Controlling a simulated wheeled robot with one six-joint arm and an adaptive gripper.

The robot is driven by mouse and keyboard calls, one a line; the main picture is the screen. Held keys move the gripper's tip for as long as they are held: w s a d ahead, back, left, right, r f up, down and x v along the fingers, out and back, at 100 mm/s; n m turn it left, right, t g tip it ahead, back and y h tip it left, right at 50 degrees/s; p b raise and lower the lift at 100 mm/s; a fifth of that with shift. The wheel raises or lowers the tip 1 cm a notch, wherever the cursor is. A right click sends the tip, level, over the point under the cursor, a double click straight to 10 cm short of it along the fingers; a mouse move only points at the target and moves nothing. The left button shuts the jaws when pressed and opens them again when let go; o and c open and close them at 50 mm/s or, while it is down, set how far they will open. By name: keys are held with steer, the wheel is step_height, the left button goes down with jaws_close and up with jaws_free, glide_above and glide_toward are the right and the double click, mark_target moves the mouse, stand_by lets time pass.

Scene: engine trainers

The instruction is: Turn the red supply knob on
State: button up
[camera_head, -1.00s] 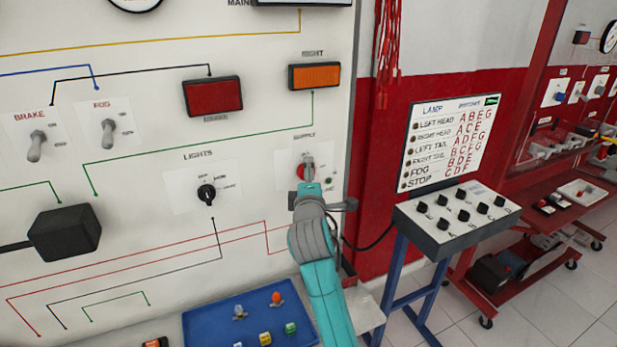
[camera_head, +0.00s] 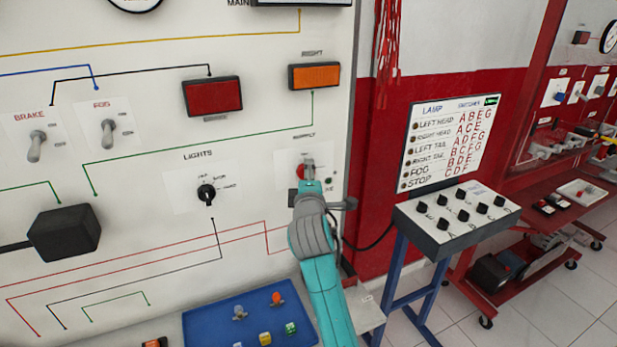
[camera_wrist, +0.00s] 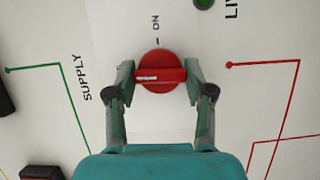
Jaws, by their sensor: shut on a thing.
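The red supply knob (camera_wrist: 160,72) is a round dial with a raised bar across it, on the white panel. In the wrist view its bar lies sideways, with a white mark on its left half, towards the SUPPLY label. The ON mark (camera_wrist: 156,28) is above the knob there, a quarter turn from the bar's white end. My gripper (camera_wrist: 159,72) is shut on the knob, one fingertip at each end of the bar. In the head view my gripper (camera_head: 308,168) covers most of the knob (camera_head: 301,171).
A small green lamp (camera_wrist: 204,3) sits beside the knob. The LIGHTS selector (camera_head: 206,194) is to the left on the panel. A blue tray (camera_head: 205,325) with small coloured parts is below. A switch box stand (camera_head: 455,220) is to the right.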

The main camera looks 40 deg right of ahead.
steer(key=shift+d+r+m+g+y, duration=0.1)
steer(key=shift+m+g+y, duration=0.1)
steer(key=shift+m+y, duration=1.5)
steer(key=shift+d+r+m+g+y, duration=0.15)
steer(key=shift+m+y, duration=0.6)
steer(key=shift+m, duration=1.9)
steer(key=shift+a+f+m+g+y, duration=0.1)
steer(key=shift+m+g+y, duration=0.15)
steer(key=shift+m+y, duration=1.45)
steer(key=shift+m+h, duration=0.45)
steer(key=shift+m, duration=0.1)
steer(key=o, duration=1.2)
steer(key=shift+c, duration=0.2)
steer(key=shift+r, duration=0.1)
steer(key=v, duration=1.2)
